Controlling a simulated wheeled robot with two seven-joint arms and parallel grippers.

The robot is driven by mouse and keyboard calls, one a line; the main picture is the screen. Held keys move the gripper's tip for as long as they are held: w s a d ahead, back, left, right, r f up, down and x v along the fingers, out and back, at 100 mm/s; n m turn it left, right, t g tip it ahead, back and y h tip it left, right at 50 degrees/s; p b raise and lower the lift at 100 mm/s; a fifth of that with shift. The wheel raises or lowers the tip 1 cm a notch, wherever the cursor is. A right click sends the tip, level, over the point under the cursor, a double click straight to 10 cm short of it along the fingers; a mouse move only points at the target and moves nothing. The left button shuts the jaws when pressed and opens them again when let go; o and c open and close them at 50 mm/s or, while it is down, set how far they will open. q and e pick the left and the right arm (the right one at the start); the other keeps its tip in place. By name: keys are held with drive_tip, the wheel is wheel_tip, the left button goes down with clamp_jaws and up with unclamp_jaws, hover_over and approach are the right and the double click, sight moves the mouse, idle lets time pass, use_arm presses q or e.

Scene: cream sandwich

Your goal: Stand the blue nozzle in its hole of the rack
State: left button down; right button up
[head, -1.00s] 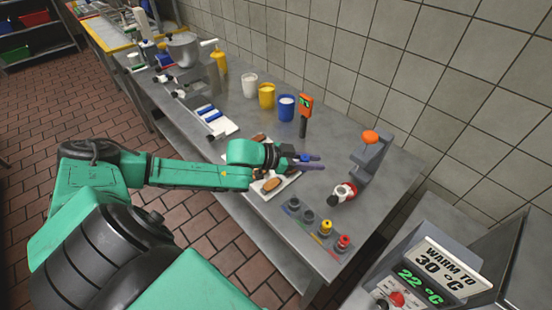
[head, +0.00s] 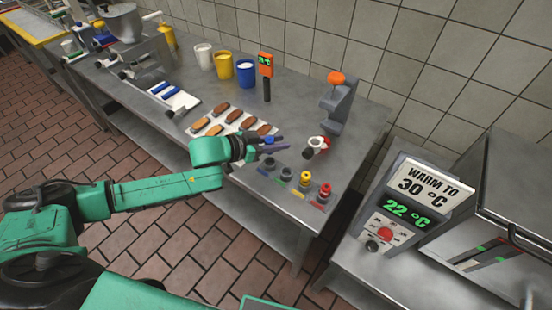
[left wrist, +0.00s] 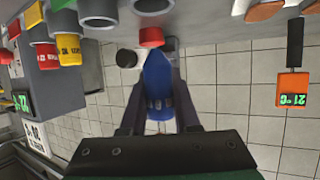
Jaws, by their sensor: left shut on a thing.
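My left gripper (head: 272,146) is shut on the blue nozzle (left wrist: 158,80), which lies between the fingers in the left wrist view. In the head view the fingers hide most of the nozzle. The gripper is above the counter, just behind the left end of the rack (head: 295,193). The rack has a row of grey holders with coloured tags. The holder by the blue tag (head: 262,171) is at the left end, apart from the nozzle. A yellow nozzle (head: 305,178) and a red nozzle (head: 325,189) stand at the right. My right gripper is not in view.
A tray (head: 193,131) of brown biscuits lies left of the gripper. A grey stand (head: 341,105) with an orange knob and a red-and-white piece (head: 317,145) are behind the rack. An orange thermometer (head: 265,66) stands at the back. A warming unit (head: 400,210) is at the right.

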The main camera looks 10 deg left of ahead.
sight(278, 163)
use_arm(q)
wheel_tip(278, 163, down, 6)
drive_tip(key=shift+r, duration=0.1)
drive_tip(key=c, duration=0.6)
unclamp_jaws()
drive_tip(key=shift+c, duration=0.2)
